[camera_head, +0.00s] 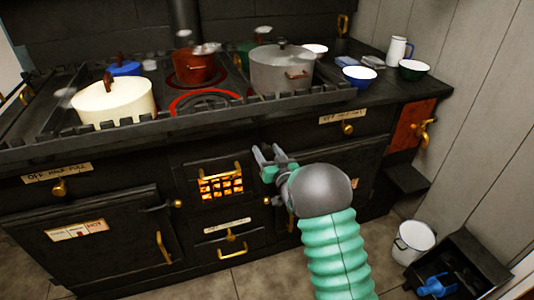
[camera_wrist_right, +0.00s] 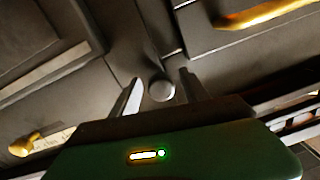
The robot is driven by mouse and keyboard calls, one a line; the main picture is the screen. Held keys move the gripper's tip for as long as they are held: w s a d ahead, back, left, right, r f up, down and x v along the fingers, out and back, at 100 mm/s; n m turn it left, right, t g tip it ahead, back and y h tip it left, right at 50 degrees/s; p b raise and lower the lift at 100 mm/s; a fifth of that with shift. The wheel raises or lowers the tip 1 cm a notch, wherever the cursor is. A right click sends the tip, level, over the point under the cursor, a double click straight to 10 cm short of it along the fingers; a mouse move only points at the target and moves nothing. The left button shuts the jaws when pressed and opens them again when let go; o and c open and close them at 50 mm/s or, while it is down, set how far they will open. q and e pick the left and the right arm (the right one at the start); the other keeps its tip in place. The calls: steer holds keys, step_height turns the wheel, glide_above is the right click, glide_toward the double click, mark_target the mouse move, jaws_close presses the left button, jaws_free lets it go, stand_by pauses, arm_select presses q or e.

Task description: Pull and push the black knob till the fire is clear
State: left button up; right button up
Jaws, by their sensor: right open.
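The round dark knob (camera_wrist_right: 161,91) shows in the right wrist view on the stove front, lying between my right gripper's two fingers; I cannot tell whether they touch it. In the head view the knob is hidden behind my gripper. My right gripper (camera_head: 271,155) is open, in front of the black stove, to the right of the fire grate. The fire (camera_head: 221,185) glows orange behind the bars of the small grate in the stove's middle. My left gripper is in neither view.
The stove top holds a cream pot (camera_head: 113,103), a red pot (camera_head: 193,67) and a grey pot (camera_head: 281,72). Brass handles (camera_head: 163,247) and small brass knobs stick out from the stove front. A white bucket (camera_head: 412,242) stands on the floor at right.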

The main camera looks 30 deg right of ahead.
jaws_close()
stand_by(1.4)
